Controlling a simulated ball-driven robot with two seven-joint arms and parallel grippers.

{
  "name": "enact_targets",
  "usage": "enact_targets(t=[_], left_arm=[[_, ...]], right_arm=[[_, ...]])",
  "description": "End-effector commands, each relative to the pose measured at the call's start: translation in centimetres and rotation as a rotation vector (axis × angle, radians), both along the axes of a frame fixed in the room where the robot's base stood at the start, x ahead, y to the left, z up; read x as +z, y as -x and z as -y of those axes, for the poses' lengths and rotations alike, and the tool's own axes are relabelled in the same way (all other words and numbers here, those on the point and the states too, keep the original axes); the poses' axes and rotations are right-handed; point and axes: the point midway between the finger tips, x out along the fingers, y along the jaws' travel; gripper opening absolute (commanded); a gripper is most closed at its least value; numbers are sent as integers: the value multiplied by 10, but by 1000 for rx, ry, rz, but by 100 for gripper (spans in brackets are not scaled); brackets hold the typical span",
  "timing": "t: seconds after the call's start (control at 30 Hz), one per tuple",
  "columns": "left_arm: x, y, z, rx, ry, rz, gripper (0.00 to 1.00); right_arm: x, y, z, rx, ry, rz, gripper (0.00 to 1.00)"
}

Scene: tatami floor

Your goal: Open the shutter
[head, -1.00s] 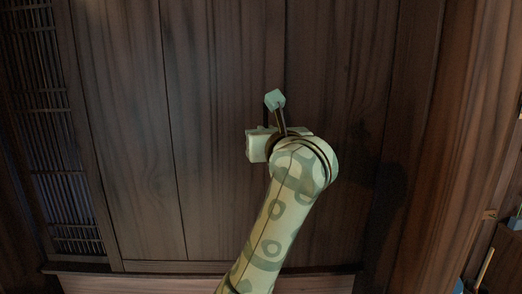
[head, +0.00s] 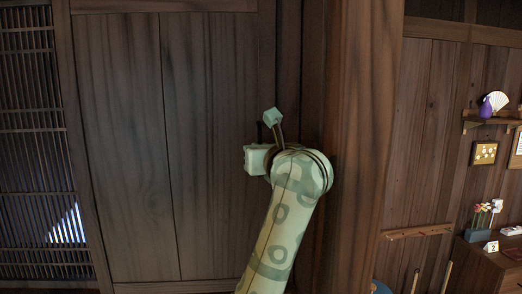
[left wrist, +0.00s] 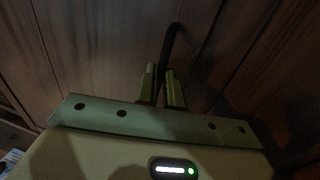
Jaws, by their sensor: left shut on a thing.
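The shutter looks to be the dark brown plank panel (head: 140,150), upright in front of me in the head view. My left arm comes up from the bottom, with the pale wrist housing close to the panel's right part. The left gripper's fingers are hidden in the head view. In the left wrist view my left gripper (left wrist: 162,84) is shut on a dark, thin, curved bar (left wrist: 171,45), seemingly the shutter's handle. Deep shadow hides how the bar joins the wood. My right gripper is in neither view.
A thick wooden post (head: 362,150) stands just right of my arm. A lattice screen (head: 35,130) is at the left, with bright light low down. Beyond the post are a wall shelf (head: 488,122), a flower pot (head: 478,236) and a cabinet (head: 488,262).

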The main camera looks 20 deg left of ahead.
Motion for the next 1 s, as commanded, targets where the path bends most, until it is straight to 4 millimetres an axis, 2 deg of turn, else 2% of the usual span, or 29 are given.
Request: enact_targets(t=[0.23,0.27,0.3,0.33,0.6,0.73,0.87,1.0], left_arm=[[0,0,0,0,1,-1,0],[0,0,0,0,1,-1,17],[0,0,0,0,1,-1,28],[0,0,0,0,1,-1,31],[0,1,0,0,1,-1,31],[-1,8,9,-3,1,0,31],[-3,27,27,-5,4,1,31],[-4,56,54,-7,6,0,31]], right_arm=[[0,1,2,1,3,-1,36],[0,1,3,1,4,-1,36],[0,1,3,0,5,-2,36],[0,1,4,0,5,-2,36],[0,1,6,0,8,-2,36],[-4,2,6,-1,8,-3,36],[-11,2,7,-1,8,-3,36],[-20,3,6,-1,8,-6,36]])
